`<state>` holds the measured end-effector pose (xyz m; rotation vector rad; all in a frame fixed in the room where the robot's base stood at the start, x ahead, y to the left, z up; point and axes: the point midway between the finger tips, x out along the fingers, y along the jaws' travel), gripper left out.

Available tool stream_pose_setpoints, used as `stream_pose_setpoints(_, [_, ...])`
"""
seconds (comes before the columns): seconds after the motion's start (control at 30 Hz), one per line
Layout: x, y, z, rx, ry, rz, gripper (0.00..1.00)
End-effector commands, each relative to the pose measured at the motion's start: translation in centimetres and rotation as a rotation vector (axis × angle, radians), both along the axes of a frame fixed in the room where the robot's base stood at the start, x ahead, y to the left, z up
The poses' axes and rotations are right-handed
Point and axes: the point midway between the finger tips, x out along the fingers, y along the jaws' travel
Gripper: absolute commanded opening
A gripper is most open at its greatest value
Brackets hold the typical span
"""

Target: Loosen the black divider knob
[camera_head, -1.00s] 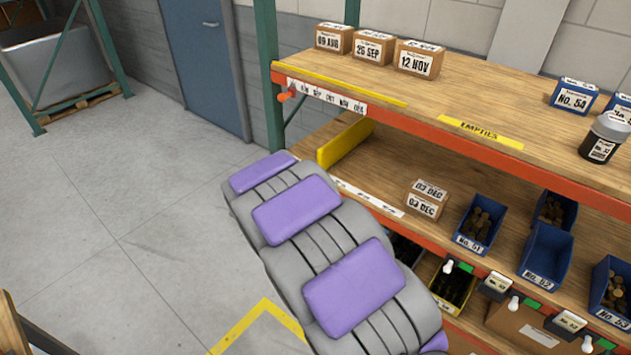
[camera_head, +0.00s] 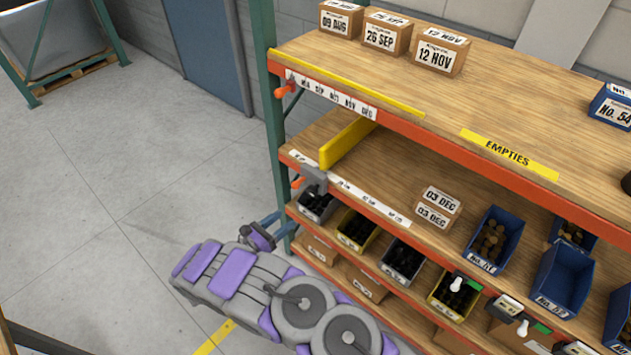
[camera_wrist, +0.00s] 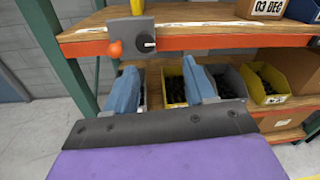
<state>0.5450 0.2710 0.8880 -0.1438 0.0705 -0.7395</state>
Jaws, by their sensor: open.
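The black divider knob (camera_wrist: 149,43) sits on the right side of a grey bracket (camera_wrist: 128,40) at the shelf's front edge in the wrist view. An orange knob (camera_wrist: 115,48) is on the bracket's left. In the head view the bracket (camera_head: 314,178) is at the front end of the yellow divider (camera_head: 345,143); the black knob cannot be made out there. My gripper (camera_wrist: 162,76) is open and empty, its blue fingers below the bracket and apart from the knob. In the head view my gripper (camera_head: 272,226) is beside the rack's left post.
Below the shelf edge stand several bins, including a yellow bin (camera_wrist: 172,86). The green post (camera_wrist: 58,55) is close on the left. A 03 DEC box (camera_head: 438,206) and blue bins (camera_head: 494,240) stand farther right. The floor left of the rack is clear.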

Motion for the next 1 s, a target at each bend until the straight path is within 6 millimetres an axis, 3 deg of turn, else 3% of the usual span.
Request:
stream_pose_setpoints(0.13, [-1.0, 2.3, -1.8, -0.030, 0.015, 0.066, 0.54])
stream_pose_setpoints(0.3, [-0.7, 2.3, -2.3, -0.039, 0.018, 0.082, 0.54])
stream_pose_setpoints(0.47, [1.0, 0.8, -2.2, -0.040, 0.019, 0.078, 0.54])
stream_pose_setpoints(1.0, [9.3, -5.6, -2.4, -0.039, 0.018, 0.077, 0.54])
